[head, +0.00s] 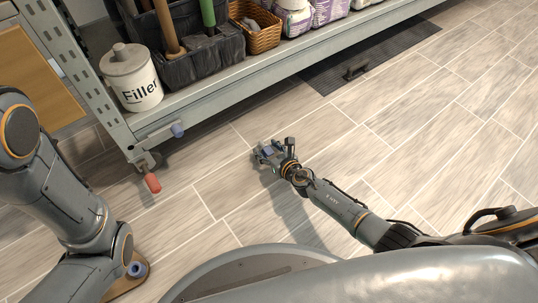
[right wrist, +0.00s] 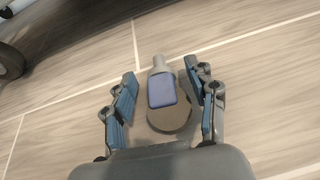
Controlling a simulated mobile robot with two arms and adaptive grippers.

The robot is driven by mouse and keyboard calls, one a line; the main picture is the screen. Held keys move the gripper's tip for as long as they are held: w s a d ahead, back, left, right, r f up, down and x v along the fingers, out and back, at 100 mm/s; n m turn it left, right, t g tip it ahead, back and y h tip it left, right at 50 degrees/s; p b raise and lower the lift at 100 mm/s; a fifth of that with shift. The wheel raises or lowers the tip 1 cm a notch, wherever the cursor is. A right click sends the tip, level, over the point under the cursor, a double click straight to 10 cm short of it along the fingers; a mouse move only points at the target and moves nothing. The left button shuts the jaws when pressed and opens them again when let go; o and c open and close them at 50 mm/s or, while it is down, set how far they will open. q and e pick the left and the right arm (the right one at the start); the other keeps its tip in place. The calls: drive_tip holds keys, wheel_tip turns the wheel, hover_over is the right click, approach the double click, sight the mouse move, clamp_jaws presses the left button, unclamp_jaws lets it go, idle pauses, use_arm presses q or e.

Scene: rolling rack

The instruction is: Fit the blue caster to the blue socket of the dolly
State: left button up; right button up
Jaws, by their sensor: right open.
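The blue caster (right wrist: 162,91) lies on the floor in the right wrist view. It has a grey stem, a blue body and a brownish-grey round wheel. My right gripper (head: 268,152) is low over the floor. In the right wrist view its open fingers (right wrist: 165,95) stand on both sides of the caster, with small gaps visible. A blue ring (head: 138,269), which looks like the blue socket, sits on a tan wooden corner (head: 126,286) at the lower left. My left arm hides most of that wooden piece. My left gripper is out of view.
A grey metal rack (head: 235,84) holds a Filler canister (head: 135,82), a black crate (head: 193,63) and a basket (head: 258,32). A dark mat (head: 350,68) lies behind. The floor right of the gripper is clear.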

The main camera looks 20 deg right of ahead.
clamp_jaws()
idle(0.3)
drive_tip(key=shift+r, duration=0.1)
